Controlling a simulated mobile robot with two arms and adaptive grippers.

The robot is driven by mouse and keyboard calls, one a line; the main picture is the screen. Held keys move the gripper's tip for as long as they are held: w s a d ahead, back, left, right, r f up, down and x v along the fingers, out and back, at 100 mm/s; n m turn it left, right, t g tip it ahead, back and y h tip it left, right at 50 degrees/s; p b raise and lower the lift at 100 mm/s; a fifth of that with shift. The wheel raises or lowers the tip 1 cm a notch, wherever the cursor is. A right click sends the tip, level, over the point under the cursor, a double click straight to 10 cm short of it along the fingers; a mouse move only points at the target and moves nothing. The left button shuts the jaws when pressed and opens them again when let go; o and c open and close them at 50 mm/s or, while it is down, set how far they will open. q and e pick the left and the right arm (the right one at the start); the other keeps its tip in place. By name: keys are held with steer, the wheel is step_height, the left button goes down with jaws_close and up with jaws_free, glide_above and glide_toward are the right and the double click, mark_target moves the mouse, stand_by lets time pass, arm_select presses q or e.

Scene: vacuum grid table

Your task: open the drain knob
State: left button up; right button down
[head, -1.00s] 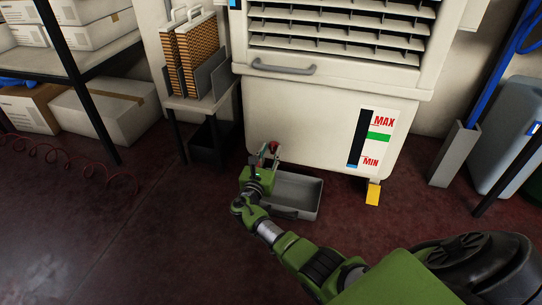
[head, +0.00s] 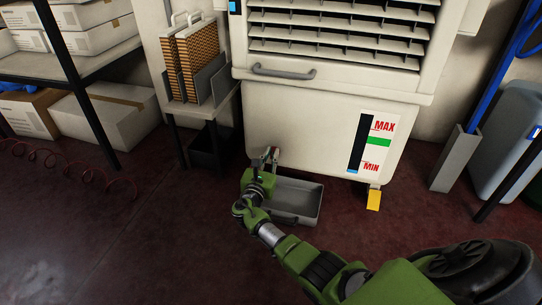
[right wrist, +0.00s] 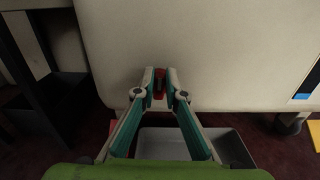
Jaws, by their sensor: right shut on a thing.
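The small red drain knob (right wrist: 159,83) sits low on the front of the white cabinet (head: 320,125). My right gripper (right wrist: 160,76) is shut on the knob, with one finger on each side of it in the right wrist view. In the head view the right gripper (head: 271,154) is at the cabinet's lower left, and the knob is mostly hidden between the fingers. A grey tray (head: 305,202) lies on the floor below the knob; it also shows in the right wrist view (right wrist: 228,148). My left gripper is not in view.
A small stand (head: 208,108) with filter pads is left of the cabinet. A level gauge (head: 357,145) is on the cabinet's right, with blue near MIN. A yellow piece (head: 374,199) lies near the right foot.

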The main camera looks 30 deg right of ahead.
steer(key=shift+s+d+f+m+b, duration=0.3)
steer(key=shift+m+b, duration=1.25)
steer(key=shift+m, duration=1.35)
steer(key=shift+s+f+m+b, duration=0.15)
steer(key=shift+f+m+b, duration=0.25)
steer(key=shift+m+b, duration=1.85)
steer(key=shift+s+d+f+m+b, duration=0.3)
steer(key=shift+m+b, duration=0.55)
steer(key=shift+m, duration=2.7)
steer(key=shift+w+a, duration=0.1)
steer(key=shift+a, duration=0.05)
steer(key=c, duration=2.1)
jaws_free()
steer(key=shift+r, duration=0.1)
step_height(320, 180, up, 10)
steer(key=shift+f, duration=0.1)
